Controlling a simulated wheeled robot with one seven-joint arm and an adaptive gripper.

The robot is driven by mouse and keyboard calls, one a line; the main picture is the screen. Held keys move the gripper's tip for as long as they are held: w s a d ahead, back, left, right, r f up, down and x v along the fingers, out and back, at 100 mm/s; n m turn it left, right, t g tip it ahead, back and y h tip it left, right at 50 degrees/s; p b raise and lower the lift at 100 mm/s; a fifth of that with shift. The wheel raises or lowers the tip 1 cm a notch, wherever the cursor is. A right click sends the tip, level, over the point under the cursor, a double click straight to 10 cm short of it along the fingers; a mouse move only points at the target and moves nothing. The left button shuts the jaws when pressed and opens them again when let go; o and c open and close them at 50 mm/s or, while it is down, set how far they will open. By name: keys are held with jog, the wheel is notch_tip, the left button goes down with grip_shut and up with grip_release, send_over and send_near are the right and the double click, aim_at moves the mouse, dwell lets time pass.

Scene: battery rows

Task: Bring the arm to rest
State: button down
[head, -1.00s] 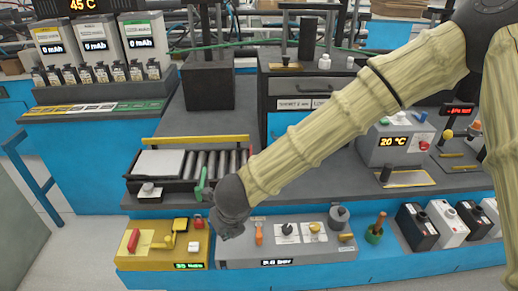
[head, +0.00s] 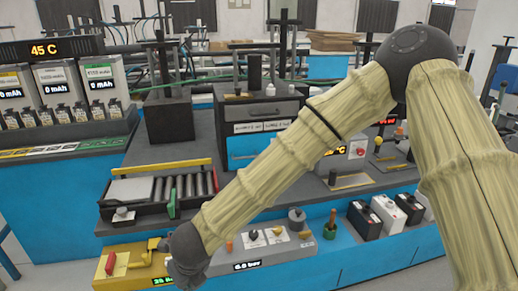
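My arm (head: 290,150) is in a pale, ribbed cover with dark grey joints. It rises from the lower right to a bent elbow (head: 418,62), then slopes down left across the bench. My gripper (head: 188,268) is at its lower end, dark and small, in front of the yellow box (head: 118,270) and the grey control box (head: 285,252). Its fingers cannot be made out, and I see nothing held in it. I cannot tell whether it touches either box.
A roller tray (head: 165,192) with a yellow bar lies behind the gripper. Black and white batteries (head: 385,215) stand right of the forearm. A drawer unit (head: 255,125) and small cells (head: 60,115) are farther back. Floor (head: 50,275) shows at lower left.

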jog(key=s+d+f+n+h, duration=0.1)
jog(key=s+d+f+n, duration=0.2)
jog(key=d+f+n, duration=0.6)
jog(key=s+d+f+n+h, duration=0.1)
jog(key=s+d+f+n, duration=0.25)
jog(key=d+f, duration=0.95)
jog(key=s+d+f+n+g, duration=0.1)
jog(key=s+d+f+n, duration=0.1)
jog(key=s+d+n, duration=0.2)
jog(key=s+d+f+n+g+h, duration=0.1)
jog(key=s+d+f+n, duration=0.2)
jog(key=d, duration=0.6)
jog(key=s+d+f+n+g, duration=0.1)
jog(key=s+d+f+n, duration=0.2)
jog(key=s+d+n, duration=0.3)
jog(key=s+n, duration=0.1)
jog(key=s, duration=0.1)
jog(key=shift+s+d, duration=0.15)
jog(key=shift+s, duration=0.25)
